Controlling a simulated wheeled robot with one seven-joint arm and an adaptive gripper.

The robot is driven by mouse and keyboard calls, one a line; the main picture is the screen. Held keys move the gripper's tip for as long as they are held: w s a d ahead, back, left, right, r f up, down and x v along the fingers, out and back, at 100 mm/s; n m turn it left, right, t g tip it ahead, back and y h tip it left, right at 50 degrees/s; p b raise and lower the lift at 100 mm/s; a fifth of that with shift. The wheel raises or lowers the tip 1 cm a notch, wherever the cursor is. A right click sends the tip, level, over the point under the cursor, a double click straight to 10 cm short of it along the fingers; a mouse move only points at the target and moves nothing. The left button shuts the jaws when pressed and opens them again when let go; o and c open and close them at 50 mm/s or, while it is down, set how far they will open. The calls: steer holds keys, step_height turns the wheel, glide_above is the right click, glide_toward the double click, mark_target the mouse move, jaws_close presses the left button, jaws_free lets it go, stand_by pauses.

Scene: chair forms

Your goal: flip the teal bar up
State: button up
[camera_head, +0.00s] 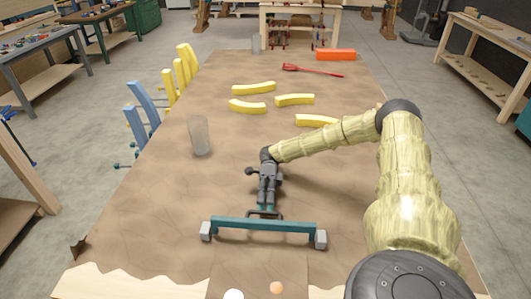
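The teal bar (262,225) lies across the near part of the brown-covered table, with a light grey block at each end, the left one (206,231) and the right one (320,239). It runs nearly level from left to right. My gripper (265,205) points down just behind the middle of the bar. A small dark bracket-like part shows between the fingertips and the bar. The fingers are small and dark here, so I cannot tell whether they are apart, or whether they touch the bar.
A clear cup (199,136) stands left of my arm. Several curved yellow pieces (253,88) lie farther back, one close behind my forearm. A red tool (312,70) and an orange block (335,55) lie at the far end. Blue and yellow upright pieces (141,103) line the left edge.

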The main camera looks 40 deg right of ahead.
steer(key=v, duration=0.6)
steer(key=shift+s+d+f, duration=0.15)
steer(key=shift+d+f, duration=0.05)
steer(key=shift+d, duration=0.05)
steer(key=shift+a+r, duration=0.1)
steer(key=shift+a, duration=0.15)
